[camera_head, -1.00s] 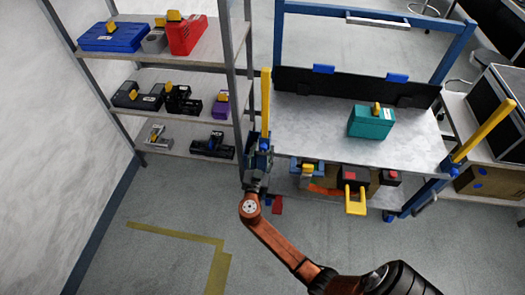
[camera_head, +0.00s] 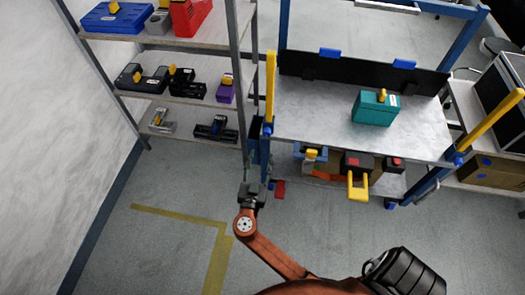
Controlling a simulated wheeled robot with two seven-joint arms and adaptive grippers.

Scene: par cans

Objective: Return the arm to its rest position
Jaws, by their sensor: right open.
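My right arm reaches in from the bottom of the head view. Its right gripper (camera_head: 258,174) is over the floor in front of the cart's left post, between the shelf rack and the cart. It is open, and I see nothing held in it. Its fingers are small and hard to make out against the dark blue post. My left gripper is not in view.
A cart (camera_head: 325,120) carries a teal case (camera_head: 376,108) on its top, with several tools on its lower shelf. A yellow tool handle (camera_head: 358,188) sticks out in front. A shelf rack (camera_head: 170,97) with several cases stands left. Floor (camera_head: 120,255) at lower left is clear.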

